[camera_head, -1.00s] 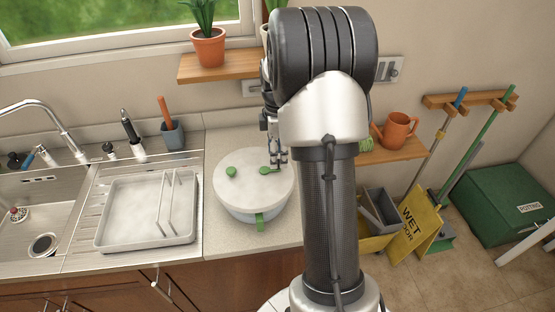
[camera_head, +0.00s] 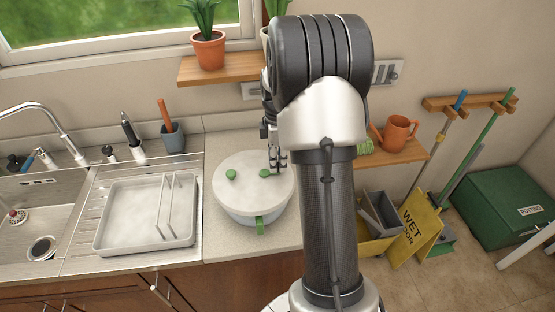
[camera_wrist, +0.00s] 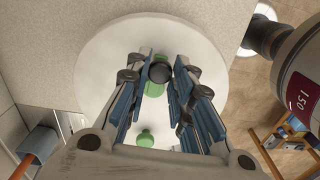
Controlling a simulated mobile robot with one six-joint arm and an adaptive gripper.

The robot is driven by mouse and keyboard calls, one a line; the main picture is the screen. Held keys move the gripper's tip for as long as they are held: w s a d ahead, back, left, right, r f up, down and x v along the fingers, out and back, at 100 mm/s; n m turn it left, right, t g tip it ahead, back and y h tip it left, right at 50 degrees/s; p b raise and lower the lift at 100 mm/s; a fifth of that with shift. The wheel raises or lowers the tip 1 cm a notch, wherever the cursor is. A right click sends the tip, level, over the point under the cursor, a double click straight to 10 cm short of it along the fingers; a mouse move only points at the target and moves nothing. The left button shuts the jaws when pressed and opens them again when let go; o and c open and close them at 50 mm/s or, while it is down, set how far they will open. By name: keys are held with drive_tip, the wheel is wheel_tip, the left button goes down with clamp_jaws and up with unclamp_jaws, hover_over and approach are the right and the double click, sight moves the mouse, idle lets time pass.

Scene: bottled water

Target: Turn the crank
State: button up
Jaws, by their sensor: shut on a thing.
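A round spinner bowl (camera_head: 246,216) with a white lid (camera_head: 247,190) stands on the counter, right of the sink. The lid carries two green knobs, a left one (camera_head: 231,174) and a right one (camera_head: 264,173). A green handle (camera_head: 260,226) sticks out at the bowl's front. My gripper (camera_head: 276,168) is at the right knob, low over the lid. In the wrist view my fingers (camera_wrist: 161,72) are around a green knob (camera_wrist: 153,89), partly hidden by the fingers and a dark round part. The other knob (camera_wrist: 145,138) shows nearer the gripper's base.
A white tray with a rack (camera_head: 145,215) lies on the drainboard to the left. A grey cup (camera_head: 172,137) stands behind it. A potted plant (camera_head: 208,48) stands on a shelf above the counter.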

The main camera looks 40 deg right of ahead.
clamp_jaws()
